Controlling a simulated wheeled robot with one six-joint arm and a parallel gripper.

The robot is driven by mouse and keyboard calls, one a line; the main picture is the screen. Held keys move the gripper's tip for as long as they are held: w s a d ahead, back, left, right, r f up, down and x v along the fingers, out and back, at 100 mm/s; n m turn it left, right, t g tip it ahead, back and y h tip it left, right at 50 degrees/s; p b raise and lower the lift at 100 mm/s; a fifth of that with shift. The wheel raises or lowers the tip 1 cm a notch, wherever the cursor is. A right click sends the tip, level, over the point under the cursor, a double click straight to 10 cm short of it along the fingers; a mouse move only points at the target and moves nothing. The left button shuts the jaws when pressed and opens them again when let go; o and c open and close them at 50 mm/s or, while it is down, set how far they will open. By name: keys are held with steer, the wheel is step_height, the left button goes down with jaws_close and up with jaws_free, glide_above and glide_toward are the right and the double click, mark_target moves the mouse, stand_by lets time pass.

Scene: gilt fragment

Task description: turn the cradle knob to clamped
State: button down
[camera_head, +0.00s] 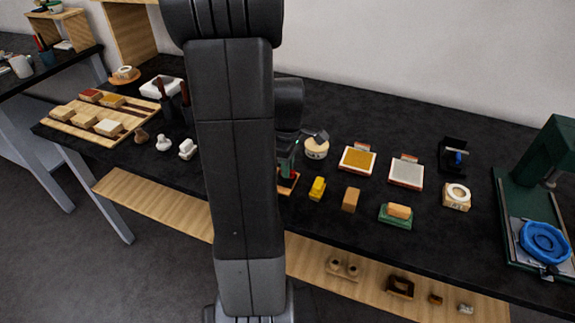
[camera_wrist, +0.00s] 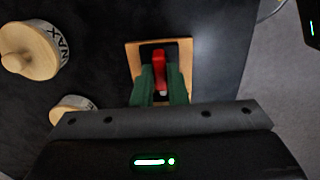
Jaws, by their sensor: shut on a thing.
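The cradle knob is a red bar-shaped handle (camera_wrist: 158,58) in the wrist view, standing on a dark patch in a light wooden base (camera_wrist: 131,57). My gripper (camera_wrist: 160,78) has its two green fingers shut on the red knob, one on each side. The knob's lower part is hidden between the fingers. In the head view my gripper (camera_head: 286,165) is over the reddish-topped wooden base (camera_head: 289,186), mostly hidden behind my arm. I see no marking that tells which position the knob is in.
A yellow block (camera_head: 317,188) and a tan block (camera_head: 351,200) stand right of the base. A round wooden-topped jar (camera_head: 316,151) is behind it. A green press (camera_head: 530,190) with a blue ring (camera_head: 545,242) stands far right. In the wrist view, round wooden-lidded containers (camera_wrist: 30,50) lie left.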

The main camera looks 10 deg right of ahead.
stand_by(0.4)
steer(key=c, duration=1.4)
jaws_free()
steer(key=shift+c, duration=0.2)
steer(key=shift+r, duration=0.1)
step_height(320, 180, up, 14)
steer(key=shift+f, duration=0.25)
step_height(320, 180, down, 14)
steer(key=shift+r, duration=0.1)
